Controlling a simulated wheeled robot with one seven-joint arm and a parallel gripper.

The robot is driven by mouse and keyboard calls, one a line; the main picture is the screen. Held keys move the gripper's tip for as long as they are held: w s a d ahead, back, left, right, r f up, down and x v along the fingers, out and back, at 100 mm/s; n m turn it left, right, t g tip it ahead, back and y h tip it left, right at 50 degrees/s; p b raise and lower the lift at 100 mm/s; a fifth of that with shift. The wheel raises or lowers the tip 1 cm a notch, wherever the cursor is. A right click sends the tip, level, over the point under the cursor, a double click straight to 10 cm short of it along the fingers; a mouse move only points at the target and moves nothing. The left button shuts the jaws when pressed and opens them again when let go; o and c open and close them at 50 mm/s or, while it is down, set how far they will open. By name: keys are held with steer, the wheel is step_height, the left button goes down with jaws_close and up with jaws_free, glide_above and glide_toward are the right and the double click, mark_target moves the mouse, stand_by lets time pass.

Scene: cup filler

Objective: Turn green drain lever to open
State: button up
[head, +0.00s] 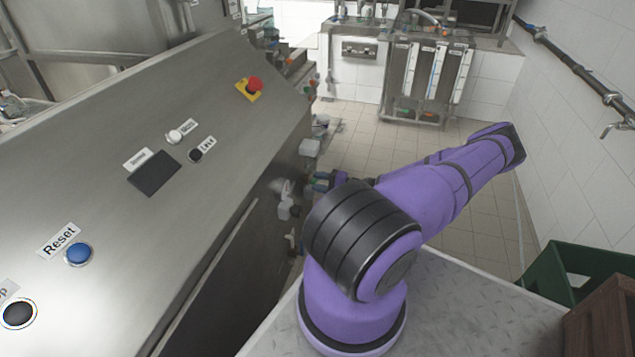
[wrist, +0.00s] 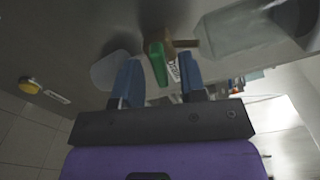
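The green drain lever (wrist: 157,62) shows in the wrist view on the machine's metal side, beside a brownish valve stem (wrist: 184,43). My gripper (wrist: 160,66) is open, with one blue finger on each side of the lever in that view. Gaps show between the lever and both fingers, so it does not look gripped. How deep the lever sits between the fingers I cannot tell. In the head view my gripper (head: 322,181) is small, by the machine's side and partly behind my purple arm. I cannot make out the lever there.
In the wrist view a translucent box (wrist: 245,30) juts out at upper right, and a pale rounded part (wrist: 112,70) is by the left finger. In the head view a green crate (head: 570,270) stands at right.

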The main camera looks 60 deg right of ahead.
steer(key=shift+w+a, duration=0.1)
steer(key=shift+w, duration=0.15)
jaws_close()
steer(key=shift+m, duration=0.4)
steer(key=m, duration=1)
steer(key=shift+m, duration=2.1)
